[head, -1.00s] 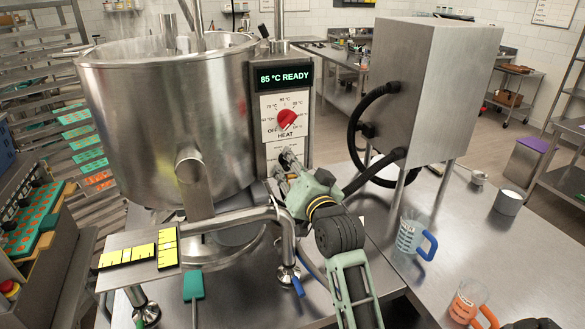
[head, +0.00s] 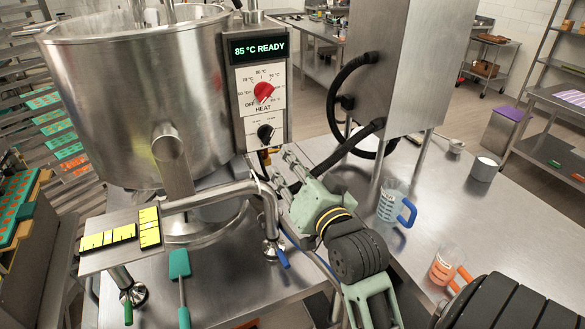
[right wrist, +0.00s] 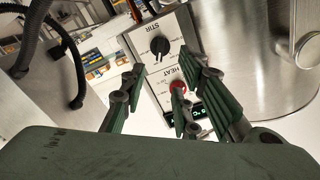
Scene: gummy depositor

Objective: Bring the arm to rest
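My right gripper (head: 280,170) is open and empty, in front of and below the kettle's control panel (head: 262,90). In the right wrist view its fingers (right wrist: 168,80) stand apart with nothing between them. The panel has a green display (head: 260,46) reading "85 °C READY", a red HEAT knob (head: 263,92) and a black knob (head: 265,132) below it. The right wrist view shows the black knob (right wrist: 159,45) labelled STIR, and the red knob (right wrist: 177,88) partly behind a finger. My left gripper is not in view.
A large steel kettle (head: 130,100) stands left of the panel, with a bent outlet pipe (head: 215,198) below. A steel box on legs (head: 410,65) with black hoses is to the right. Two measuring jugs, blue-handled (head: 389,204) and orange-handled (head: 443,268), stand near my right arm.

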